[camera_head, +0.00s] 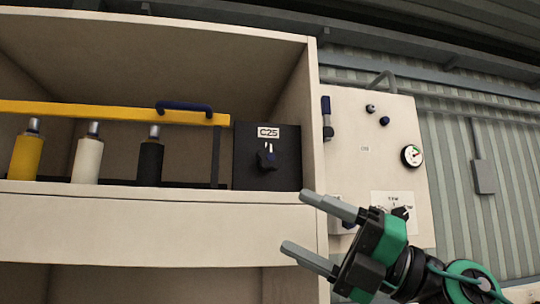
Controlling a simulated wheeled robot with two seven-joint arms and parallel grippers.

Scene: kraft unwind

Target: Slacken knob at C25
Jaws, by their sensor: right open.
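A black box with a white label reading C25 (268,132) stands at the right end of the shelf compartment. Its dark knob (267,160) sits on the front face below the label, with small white marks just above it. My right gripper (305,222) comes in from the lower right. Its two grey fingers are spread apart and empty, pointing left. In the picture they lie below and to the right of the knob, apart from it, over the cabinet's right edge. My left gripper is not in view.
A yellow bar with a blue handle (184,106) runs across the shelf above yellow, white and black cylinders (88,158). A pale panel (365,185) with a gauge (411,156) and small knobs stands right of the cabinet. The cabinet's side wall (311,120) borders the box.

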